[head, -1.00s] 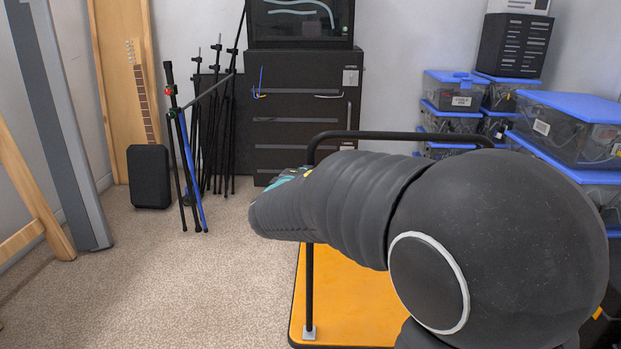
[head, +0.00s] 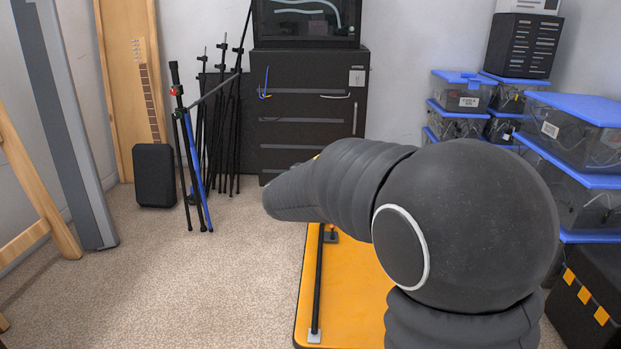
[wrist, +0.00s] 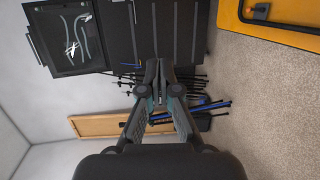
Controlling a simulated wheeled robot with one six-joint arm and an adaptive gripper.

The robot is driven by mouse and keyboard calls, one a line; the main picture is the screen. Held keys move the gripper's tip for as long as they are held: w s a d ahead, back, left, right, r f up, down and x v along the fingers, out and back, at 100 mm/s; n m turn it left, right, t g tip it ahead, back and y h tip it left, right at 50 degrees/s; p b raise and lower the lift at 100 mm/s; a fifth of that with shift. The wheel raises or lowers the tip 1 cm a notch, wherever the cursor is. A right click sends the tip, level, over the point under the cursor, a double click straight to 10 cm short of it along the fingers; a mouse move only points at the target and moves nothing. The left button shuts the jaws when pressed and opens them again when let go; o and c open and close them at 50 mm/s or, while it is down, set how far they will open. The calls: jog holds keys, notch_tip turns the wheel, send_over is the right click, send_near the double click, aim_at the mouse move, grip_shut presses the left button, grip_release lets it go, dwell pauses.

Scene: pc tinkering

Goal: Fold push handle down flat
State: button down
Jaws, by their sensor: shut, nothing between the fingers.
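The orange cart platform (head: 345,300) is on the carpet, partly hidden behind my arm. Its black push handle (head: 318,285) lies low along the platform's left side, running from a grey bracket at the near corner to beside a far bracket. The rest of the handle is hidden by my arm. In the wrist view a bent corner of the handle (wrist: 282,24) shows over the platform (wrist: 300,8) at the upper right. My gripper (wrist: 162,70) is shut and empty, apart from the handle. In the head view it is hidden behind my arm.
A black drawer cabinet (head: 308,115) stands at the back. Tripod stands (head: 190,150) and a black case (head: 154,175) are at the back left. Blue-lidded bins (head: 575,140) and a black box (head: 585,300) are at the right. The carpet (head: 200,290) left of the cart is clear.

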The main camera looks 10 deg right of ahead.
notch_tip(320, 180, up, 14)
jog(key=a+p, duration=0.2)
jog(key=p, duration=0.1)
jog(key=shift+w+a+f, duration=0.2)
jog(key=shift+w+a, duration=0.15)
jog(key=shift+a, duration=0.05)
jog(key=shift+d, duration=0.1)
jog(key=s+d+f+m+g+y, duration=0.25)
jog(key=s+f+m+g, duration=0.4)
jog(key=s+f, duration=0.9)
jog(key=s+f+m+g+y+p, duration=0.1)
jog(key=s+m+y, duration=0.3)
jog(key=s, duration=2)
jog(key=shift+s+d+f+m+g, duration=0.35)
jog(key=shift+m+g, duration=0.1)
jog(key=shift+m, duration=0.9)
